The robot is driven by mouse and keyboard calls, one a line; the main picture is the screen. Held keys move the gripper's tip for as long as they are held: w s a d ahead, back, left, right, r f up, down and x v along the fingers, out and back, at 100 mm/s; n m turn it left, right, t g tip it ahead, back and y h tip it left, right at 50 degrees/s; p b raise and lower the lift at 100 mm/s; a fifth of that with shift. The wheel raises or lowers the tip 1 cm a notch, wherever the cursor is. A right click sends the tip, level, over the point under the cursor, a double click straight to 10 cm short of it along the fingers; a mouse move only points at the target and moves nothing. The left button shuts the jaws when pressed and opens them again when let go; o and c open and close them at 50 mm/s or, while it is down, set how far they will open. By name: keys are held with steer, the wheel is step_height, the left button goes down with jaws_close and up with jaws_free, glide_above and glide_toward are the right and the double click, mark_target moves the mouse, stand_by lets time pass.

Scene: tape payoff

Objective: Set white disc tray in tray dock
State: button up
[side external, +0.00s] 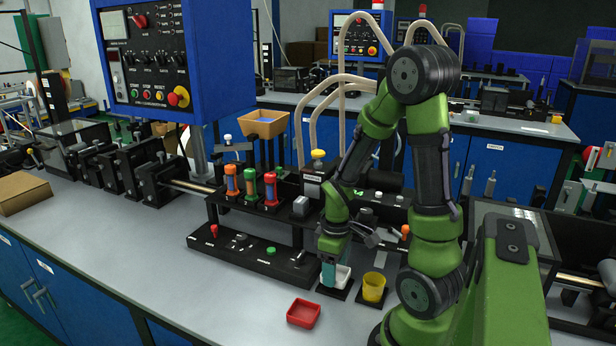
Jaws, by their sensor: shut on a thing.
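The white disc tray (342,277) is low over the bench, just left of the yellow cup. My gripper (330,272) points down and is shut on the tray's left side. A dark flat pad (327,292), which looks like the tray dock, lies directly under the tray. I cannot tell whether the tray touches the pad or hangs just above it. My gripper hides part of the tray's left side.
A yellow cup (374,287) stands close on the right, on its own dark pad. A red square tray (303,313) lies in front. A black panel (250,256) is to the left. The front left bench is clear.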

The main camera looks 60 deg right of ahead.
steer(key=shift+f, duration=0.95)
steer(key=shift+f, duration=0.1)
steer(key=o, duration=1)
steer(key=shift+o, duration=0.2)
step_height(320, 180, up, 12)
steer(key=w+a+r+m+t+y, duration=0.1)
steer(key=a+r+m+t, duration=0.1)
steer(key=a+r, duration=0.3)
steer(key=w+a+r+m+t+y, duration=0.1)
steer(key=a+r+t, duration=0.4)
steer(key=a, duration=0.7)
steer(key=shift+w+a+r+m, duration=0.15)
steer(key=shift+w+r+m, duration=0.2)
steer(key=shift+r+m, duration=0.25)
steer(key=shift+r, duration=0.1)
